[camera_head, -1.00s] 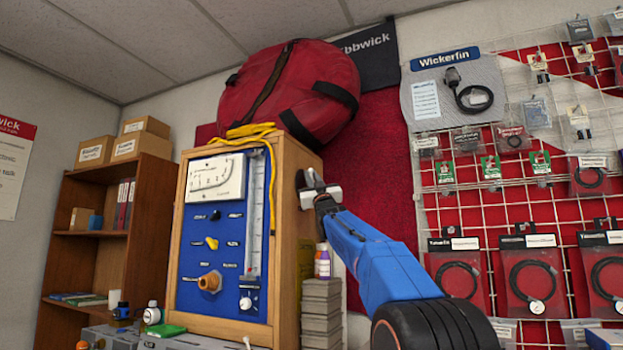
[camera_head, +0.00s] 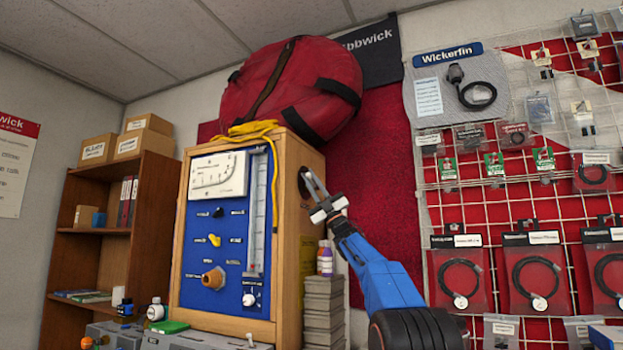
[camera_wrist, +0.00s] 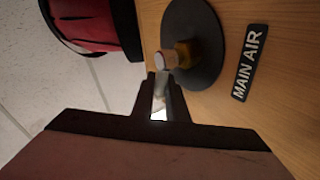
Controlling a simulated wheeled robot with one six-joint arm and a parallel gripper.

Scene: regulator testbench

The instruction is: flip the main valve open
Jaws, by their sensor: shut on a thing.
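The main valve shows in the wrist view as a round black plate (camera_wrist: 205,68) with a brass stem (camera_wrist: 186,54), on a wooden panel beside a "MAIN AIR" label (camera_wrist: 250,62). In the head view the black plate (camera_head: 302,181) is on the right side of the wooden cabinet (camera_head: 290,290). My gripper (camera_head: 312,180) reaches up to it from the lower right. In the wrist view my gripper (camera_wrist: 160,80) is shut on the valve's pale metal handle (camera_wrist: 161,95), just off the stem. The fingers hide part of the handle, so its exact angle is unclear.
A blue gauge panel (camera_head: 213,240) fills the cabinet front. A red round bag (camera_head: 300,85) and a yellow cord (camera_head: 250,130) lie on top. Small bottles (camera_head: 325,260) on stacked grey blocks (camera_head: 322,310) stand close below my arm. A pegboard of packaged parts is at right.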

